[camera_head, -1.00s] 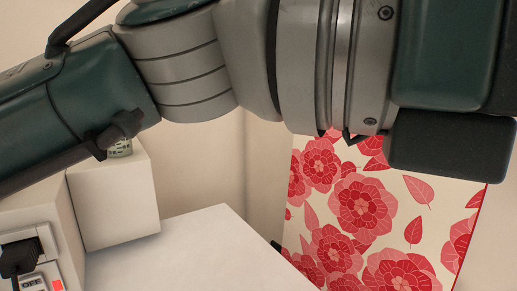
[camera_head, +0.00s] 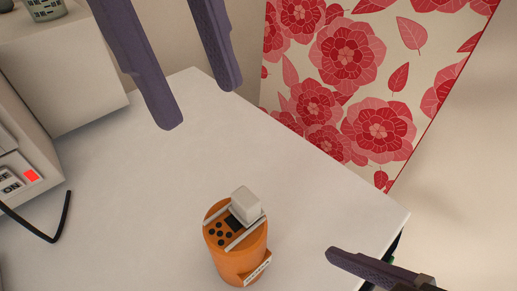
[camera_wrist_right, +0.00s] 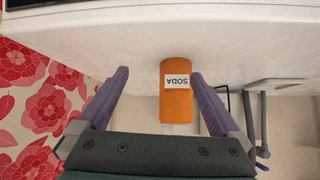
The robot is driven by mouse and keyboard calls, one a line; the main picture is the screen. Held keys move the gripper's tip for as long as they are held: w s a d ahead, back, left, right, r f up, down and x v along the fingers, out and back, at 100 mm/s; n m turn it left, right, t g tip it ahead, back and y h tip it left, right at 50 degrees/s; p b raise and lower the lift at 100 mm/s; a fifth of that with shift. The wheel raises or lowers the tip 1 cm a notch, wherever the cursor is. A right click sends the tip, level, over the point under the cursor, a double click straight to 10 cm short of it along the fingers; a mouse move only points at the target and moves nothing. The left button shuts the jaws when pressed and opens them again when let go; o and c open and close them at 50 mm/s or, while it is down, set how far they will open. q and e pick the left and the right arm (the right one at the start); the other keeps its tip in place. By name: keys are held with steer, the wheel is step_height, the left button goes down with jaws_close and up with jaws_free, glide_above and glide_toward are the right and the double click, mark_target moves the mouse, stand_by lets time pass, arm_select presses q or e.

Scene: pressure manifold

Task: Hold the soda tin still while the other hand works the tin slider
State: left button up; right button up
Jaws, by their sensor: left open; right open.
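The soda tin (camera_head: 237,262) is an orange cylinder standing upright on the white table. Its top has several black holes, two pale rails and the slider, a pale block (camera_head: 246,203), at the right side. My left gripper (camera_head: 200,107) is open and empty above the table, beyond the tin and apart from it. One finger of my right gripper (camera_head: 380,270) shows to the right of the tin. In the right wrist view, my right gripper (camera_wrist_right: 160,75) is open, with the tin (camera_wrist_right: 176,104) and its SODA label (camera_wrist_right: 177,81) showing between the fingers, nearer the right one.
The white table (camera_head: 130,210) is mostly bare around the tin. A pale box with a red-lit switch (camera_head: 31,176) and a black cable (camera_head: 62,222) is at the left. A patterned cup (camera_head: 46,9) stands on a pale block behind. A red-flowered panel (camera_head: 350,100) stands beyond the table.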

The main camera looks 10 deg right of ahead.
mark_target(252, 265)
steer(key=a+t, duration=0.1)
steer(key=a+r+t, duration=0.1)
steer(key=a+t+y, duration=0.1)
steer(key=shift+a+r, duration=0.3)
steer(key=shift+a, duration=0.05)
steer(key=shift+a+r+t, duration=0.2)
steer(key=shift+r+t, duration=0.1)
steer(key=shift+t, duration=0.2)
steer(key=x, duration=1)
steer(key=shift+r, duration=0.15)
steer(key=shift+c, duration=0.2)
